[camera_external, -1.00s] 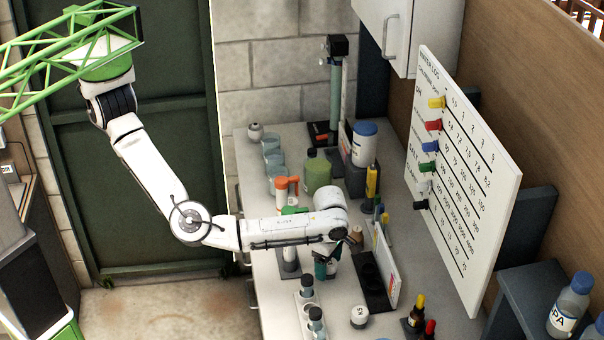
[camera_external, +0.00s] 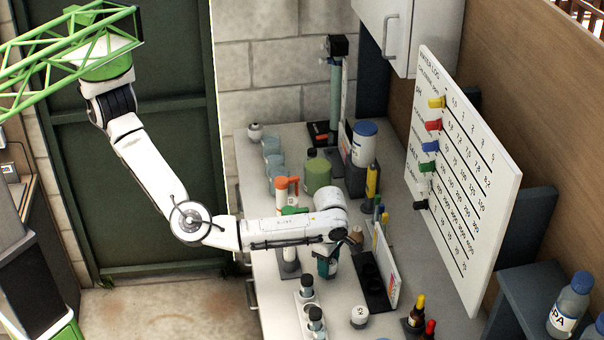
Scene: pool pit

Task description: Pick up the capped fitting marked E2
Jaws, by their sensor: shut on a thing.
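My gripper (camera_external: 327,264) points down over the bench, below the white wrist, and is small and partly hidden by my arm. It is shut on a small teal-and-white thing (camera_external: 331,268); I cannot read a mark on it or tell whether it touches the bench. A white capped fitting (camera_external: 359,316) with a dark mark on top stands on the bench, below and right of my gripper; the mark is too small to read surely. Another small white round piece (camera_external: 255,131) is at the bench's far left corner. I cannot make out E2 anywhere.
A dark holder with round holes (camera_external: 374,285) and an upright white card (camera_external: 386,262) stand right of my gripper. A white rack (camera_external: 309,308) with dark-capped vials is in front. An orange-topped item (camera_external: 284,184) and a green bottle (camera_external: 317,174) stand behind. A white board (camera_external: 470,190) rises at right.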

